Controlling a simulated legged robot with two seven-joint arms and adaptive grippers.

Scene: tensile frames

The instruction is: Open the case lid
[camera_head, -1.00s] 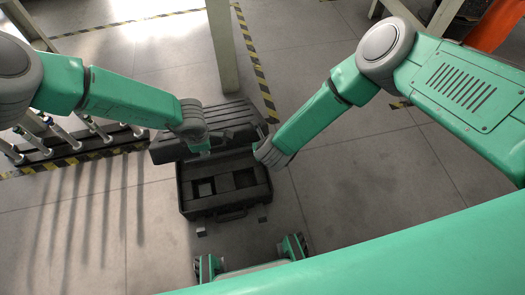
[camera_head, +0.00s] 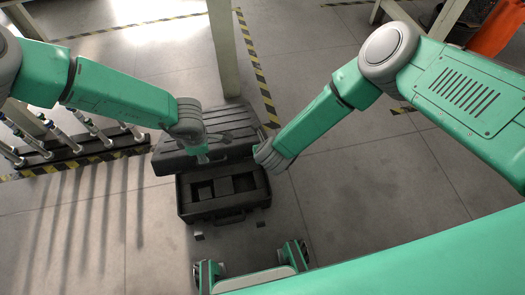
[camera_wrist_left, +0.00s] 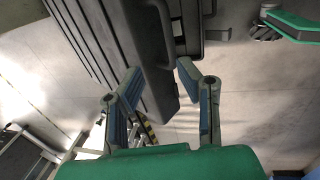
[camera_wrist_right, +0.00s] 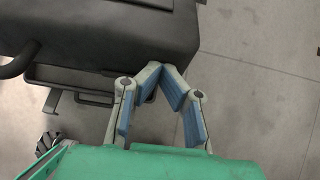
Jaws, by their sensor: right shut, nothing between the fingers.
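The dark case base (camera_head: 224,208) stands open on the floor, with its handle on the near side and cut-out compartments inside. The ribbed case lid (camera_head: 228,117) extends behind it, away from me. My left gripper (camera_head: 203,157) is at the lid's near edge. In the left wrist view, its fingers (camera_wrist_left: 160,72) are apart, with the lid's corner (camera_wrist_left: 160,95) showing between them; contact is unclear. My right gripper (camera_head: 262,160) is beside the case's right back corner. In the right wrist view, its fingertips (camera_wrist_right: 160,68) meet, empty, near a dark case surface (camera_wrist_right: 115,35).
A pale post (camera_head: 222,50) stands just behind the lid. A rack with slanted metal legs (camera_head: 85,130) stands at the left. Yellow-black floor tape (camera_head: 262,85) runs behind and right of the case.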

